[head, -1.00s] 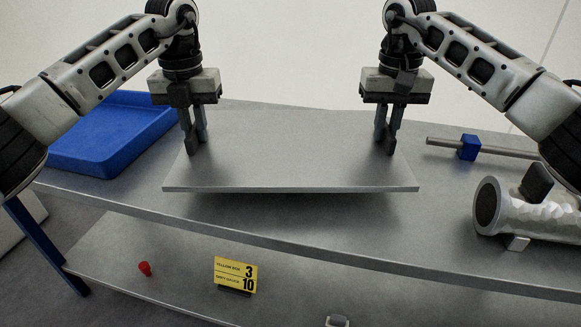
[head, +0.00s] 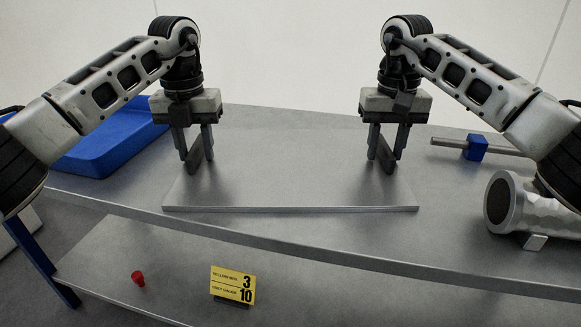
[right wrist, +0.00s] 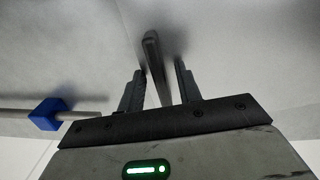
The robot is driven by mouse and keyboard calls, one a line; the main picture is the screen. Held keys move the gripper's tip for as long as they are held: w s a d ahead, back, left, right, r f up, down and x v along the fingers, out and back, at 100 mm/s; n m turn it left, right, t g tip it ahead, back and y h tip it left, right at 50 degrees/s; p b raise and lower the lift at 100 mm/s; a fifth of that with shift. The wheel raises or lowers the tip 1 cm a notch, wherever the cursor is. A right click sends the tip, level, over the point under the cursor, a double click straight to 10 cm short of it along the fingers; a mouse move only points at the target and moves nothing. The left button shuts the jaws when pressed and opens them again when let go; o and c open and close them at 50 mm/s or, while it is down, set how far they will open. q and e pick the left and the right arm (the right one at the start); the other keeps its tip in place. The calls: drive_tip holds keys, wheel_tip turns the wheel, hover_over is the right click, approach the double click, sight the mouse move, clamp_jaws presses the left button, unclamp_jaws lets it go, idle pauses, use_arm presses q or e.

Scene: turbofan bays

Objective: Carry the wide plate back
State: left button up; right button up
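The wide plate (head: 290,178) is a flat grey metal sheet with an upright handle near each end. It lies on the grey bench (head: 300,228), its front edge close to the bench's front edge. My left gripper (head: 194,155) is open, its fingers apart on either side of the left handle (head: 193,158). My right gripper (head: 386,153) is open around the right handle (head: 384,155). In the right wrist view, the right handle (right wrist: 154,55) stands between the spread fingers, with gaps on both sides.
A blue tray (head: 105,145) is at the left of the bench. A rod with a blue block (head: 475,147) and a silver cylindrical part (head: 530,207) are at the right. A lower shelf holds a red piece (head: 138,278) and a yellow sign (head: 233,284).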

use_arm(q)
drive_tip(key=shift+r, duration=0.1)
use_arm(e)
drive_tip(key=shift+r, duration=0.3)
use_arm(q)
wheel_tip(320, 180, up, 12)
use_arm(e)
wheel_tip(320, 180, up, 12)
drive_tip(key=shift+f, duration=0.25)
